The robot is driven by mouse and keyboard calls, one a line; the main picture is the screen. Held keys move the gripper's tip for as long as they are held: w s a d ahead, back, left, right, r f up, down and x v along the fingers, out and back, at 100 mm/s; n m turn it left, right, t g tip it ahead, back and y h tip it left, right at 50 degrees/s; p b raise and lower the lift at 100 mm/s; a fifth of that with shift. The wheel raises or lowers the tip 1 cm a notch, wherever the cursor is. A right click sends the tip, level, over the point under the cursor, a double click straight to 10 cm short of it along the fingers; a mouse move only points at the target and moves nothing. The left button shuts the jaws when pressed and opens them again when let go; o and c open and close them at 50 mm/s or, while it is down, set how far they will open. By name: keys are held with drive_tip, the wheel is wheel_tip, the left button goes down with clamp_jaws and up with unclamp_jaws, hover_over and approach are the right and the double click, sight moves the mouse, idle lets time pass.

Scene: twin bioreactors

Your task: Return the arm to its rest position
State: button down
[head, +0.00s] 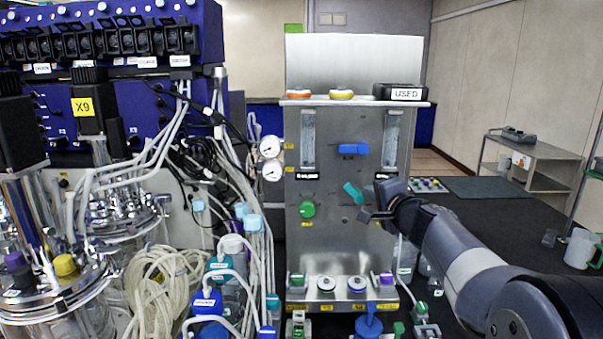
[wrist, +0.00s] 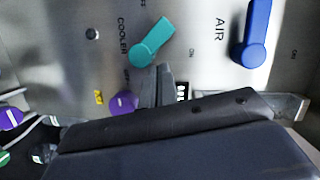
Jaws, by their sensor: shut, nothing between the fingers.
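My gripper (head: 366,214) is shut and empty, held in front of the lower right part of the steel valve panel (head: 335,225) in the head view. Its shut fingers (wrist: 158,88) show in the wrist view, just below the teal cooler lever (wrist: 151,43). That teal lever (head: 353,193) is tilted, just above and left of my gripper in the head view. I cannot tell whether the fingers touch it. My arm reaches in from the lower right.
A blue lever (head: 353,149), labelled AIR in the wrist view (wrist: 256,35), sits on the panel. A green knob (head: 307,210) is to the left. Bioreactor vessels (head: 110,210) and tubing crowd the left.

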drive_tip(key=shift+a+f+n, duration=0.15)
drive_tip(key=shift+a+n, duration=0.15)
idle(0.4)
